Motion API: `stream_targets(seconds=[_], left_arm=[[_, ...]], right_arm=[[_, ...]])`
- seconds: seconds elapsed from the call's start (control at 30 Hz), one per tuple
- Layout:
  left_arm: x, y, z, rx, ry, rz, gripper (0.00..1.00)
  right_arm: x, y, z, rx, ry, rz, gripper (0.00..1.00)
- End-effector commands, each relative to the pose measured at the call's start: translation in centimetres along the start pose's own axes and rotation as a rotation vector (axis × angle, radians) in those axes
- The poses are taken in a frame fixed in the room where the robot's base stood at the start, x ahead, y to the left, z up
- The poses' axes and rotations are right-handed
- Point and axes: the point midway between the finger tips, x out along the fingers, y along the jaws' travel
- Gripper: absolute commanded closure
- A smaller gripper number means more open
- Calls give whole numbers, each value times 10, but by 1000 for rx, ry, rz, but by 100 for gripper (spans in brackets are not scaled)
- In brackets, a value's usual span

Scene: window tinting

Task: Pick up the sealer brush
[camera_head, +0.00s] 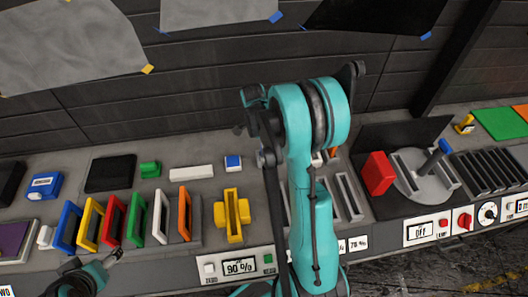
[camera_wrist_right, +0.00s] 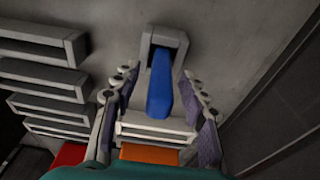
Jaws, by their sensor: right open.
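In the right wrist view a blue handle (camera_wrist_right: 159,85), which looks like the sealer brush, stands in a grey holder (camera_wrist_right: 180,42). My right gripper (camera_wrist_right: 160,78) is open, with one finger on each side of the handle and gaps between. The brush's lower end is hidden. In the head view my right arm covers this spot and the right gripper. My left gripper (camera_head: 117,256) is low at the left, near the coloured frames; its jaw state is unclear.
Grey slotted racks (camera_wrist_right: 45,78) stand left of the right gripper in the wrist view, with red (camera_wrist_right: 68,154) and orange (camera_wrist_right: 148,154) pieces below. In the head view a red block (camera_head: 377,173), a round grey fixture (camera_head: 415,183) and a yellow holder (camera_head: 232,215) flank my right arm.

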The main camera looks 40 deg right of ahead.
Motion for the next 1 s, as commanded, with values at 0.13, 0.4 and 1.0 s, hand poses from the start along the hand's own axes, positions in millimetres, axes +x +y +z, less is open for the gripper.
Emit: stream_targets(seconds=[0.13, 0.4, 1.0], left_arm=[[0, 0, 0, 0, 0, 0, 28], [0, 0, 0, 0, 0, 0, 28], [-4, 0, -3, 0, 0, 0, 28]], right_arm=[[2, 0, 0, 0, 0, 0, 57], [2, 0, 0, 0, 0, 0, 100], [-18, 0, -3, 0, 0, 0, 100]])
